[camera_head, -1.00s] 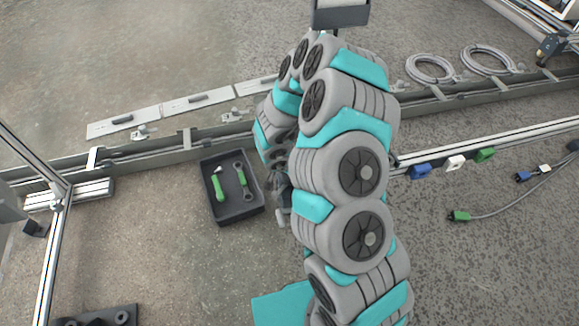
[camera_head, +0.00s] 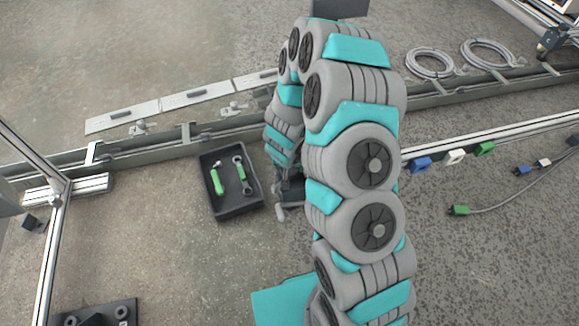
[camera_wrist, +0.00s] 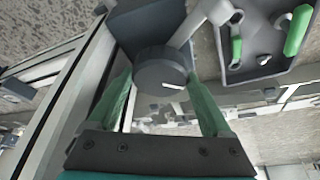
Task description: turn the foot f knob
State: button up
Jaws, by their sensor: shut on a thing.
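The knob (camera_wrist: 160,72) is a dark grey round cap with a white mark line, on a dark block (camera_wrist: 150,25) in the wrist view. My gripper (camera_wrist: 160,84) has its two green fingers on either side of the knob, shut on it. The white line points nearly sideways in the picture, tilted slightly down to the right. In the head view, the end of my arm is low beside the tool tray, and my own arm links hide much of the gripper and knob.
A dark tray (camera_head: 231,209) with green-handled tools lies just left of my gripper; it also shows in the wrist view (camera_wrist: 258,72). A metal rail (camera_head: 160,147) runs behind. Blue (camera_head: 421,164), white and green connectors sit to the right. Open floor lies in front.

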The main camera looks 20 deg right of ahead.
jog(key=o, duration=1.2)
jog(key=shift+c, duration=0.2)
